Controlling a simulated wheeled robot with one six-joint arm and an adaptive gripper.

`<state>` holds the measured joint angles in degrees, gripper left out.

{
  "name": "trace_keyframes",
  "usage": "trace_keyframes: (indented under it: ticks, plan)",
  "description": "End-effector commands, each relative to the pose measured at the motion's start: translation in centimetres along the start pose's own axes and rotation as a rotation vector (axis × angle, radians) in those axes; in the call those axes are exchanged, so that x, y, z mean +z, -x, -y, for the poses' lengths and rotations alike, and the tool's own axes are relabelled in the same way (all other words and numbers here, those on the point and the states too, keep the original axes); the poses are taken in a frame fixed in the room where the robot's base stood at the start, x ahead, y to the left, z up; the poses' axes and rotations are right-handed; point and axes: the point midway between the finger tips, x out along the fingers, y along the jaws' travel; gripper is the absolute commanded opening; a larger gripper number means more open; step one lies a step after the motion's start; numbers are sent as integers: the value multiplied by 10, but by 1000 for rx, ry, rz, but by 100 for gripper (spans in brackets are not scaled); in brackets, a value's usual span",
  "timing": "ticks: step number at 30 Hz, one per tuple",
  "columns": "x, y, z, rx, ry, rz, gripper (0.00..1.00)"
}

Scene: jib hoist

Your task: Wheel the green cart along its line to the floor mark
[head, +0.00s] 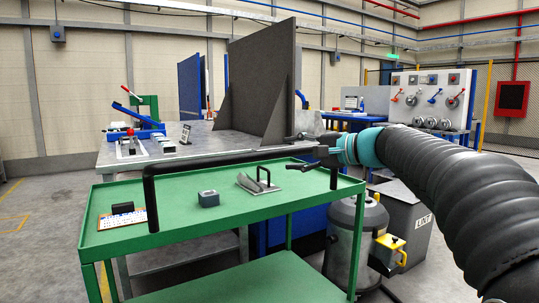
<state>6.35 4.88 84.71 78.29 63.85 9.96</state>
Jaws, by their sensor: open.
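The green cart (105,226) stands in front of me, with an upper tray and a lower shelf. Its black handle (215,161) rises over the near edge of the upper tray. My gripper (292,152) is open at the right part of the handle, with one finger above the bar and one below. I cannot tell whether the fingers touch it. Yellow lines (14,222) show on the floor at far left; I cannot tell whether they are the cart's line or mark.
A grey workbench (112,156) with a dark upright panel (262,80) stands behind. A grey canister (345,245) and a lint bin (408,215) stand at right. Floor at left is clear.

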Motion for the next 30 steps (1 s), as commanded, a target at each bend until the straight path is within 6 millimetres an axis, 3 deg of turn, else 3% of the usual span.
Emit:
trace_keyframes:
  ticks: [6,12,26,30]
  plan:
    - [1,-41,0,2,-1,4,50]
    - [0,-66,0,2,-1,1,50]
    - [0,-76,0,1,0,-1,50]
    - [0,-76,0,1,0,-1,16]
